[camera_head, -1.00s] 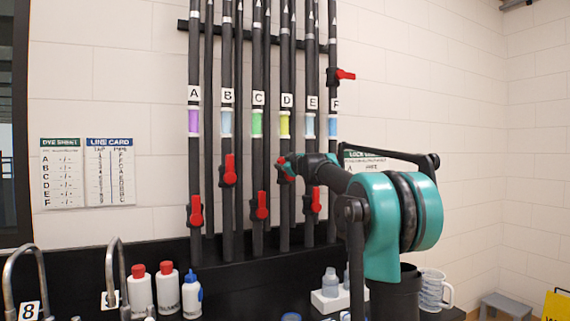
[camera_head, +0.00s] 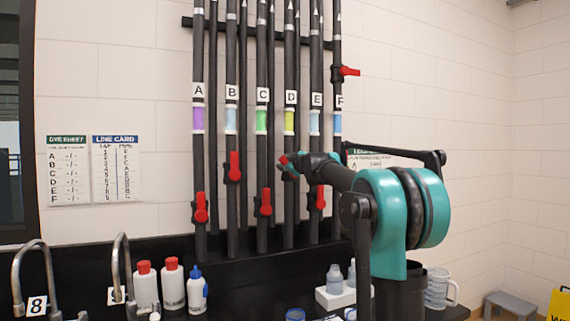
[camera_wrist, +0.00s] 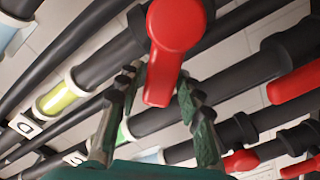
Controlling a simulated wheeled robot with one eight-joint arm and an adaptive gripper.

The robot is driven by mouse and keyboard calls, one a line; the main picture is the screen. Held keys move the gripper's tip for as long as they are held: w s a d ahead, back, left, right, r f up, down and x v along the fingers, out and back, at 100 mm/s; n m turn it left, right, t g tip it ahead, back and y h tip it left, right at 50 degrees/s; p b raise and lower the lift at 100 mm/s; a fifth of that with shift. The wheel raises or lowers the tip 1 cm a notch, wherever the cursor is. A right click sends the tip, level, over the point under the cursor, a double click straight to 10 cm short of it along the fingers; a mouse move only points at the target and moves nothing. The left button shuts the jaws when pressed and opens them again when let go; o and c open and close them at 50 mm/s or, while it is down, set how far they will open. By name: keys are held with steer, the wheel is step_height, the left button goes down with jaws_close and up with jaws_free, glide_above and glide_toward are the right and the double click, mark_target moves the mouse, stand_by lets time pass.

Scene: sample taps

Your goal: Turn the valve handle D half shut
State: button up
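The valve handle D is a red lever (camera_wrist: 172,50) on the dark pipe with the yellow band (camera_wrist: 62,98) and the label D (camera_wrist: 25,126). In the wrist view it is large and close, its narrow end between the two fingers of my gripper (camera_wrist: 157,88). The fingers stand apart, one on each side, and I cannot tell if either touches it. In the head view my gripper (camera_head: 290,168) is at pipe D, below its yellow band (camera_head: 289,121). Only a small red part of handle D (camera_head: 283,159) shows there; my gripper hides the rest.
Red handles of pipes A (camera_head: 201,208), B (camera_head: 234,166) and C (camera_head: 265,202) hang to the left. Handle E (camera_head: 320,197) is close, right and below my gripper. Handle F (camera_head: 349,71) points sideways, higher up. Bottles (camera_head: 172,284) stand on the dark bench below.

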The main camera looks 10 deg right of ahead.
steer(key=shift+o, duration=0.7)
steer(key=v, duration=1.2)
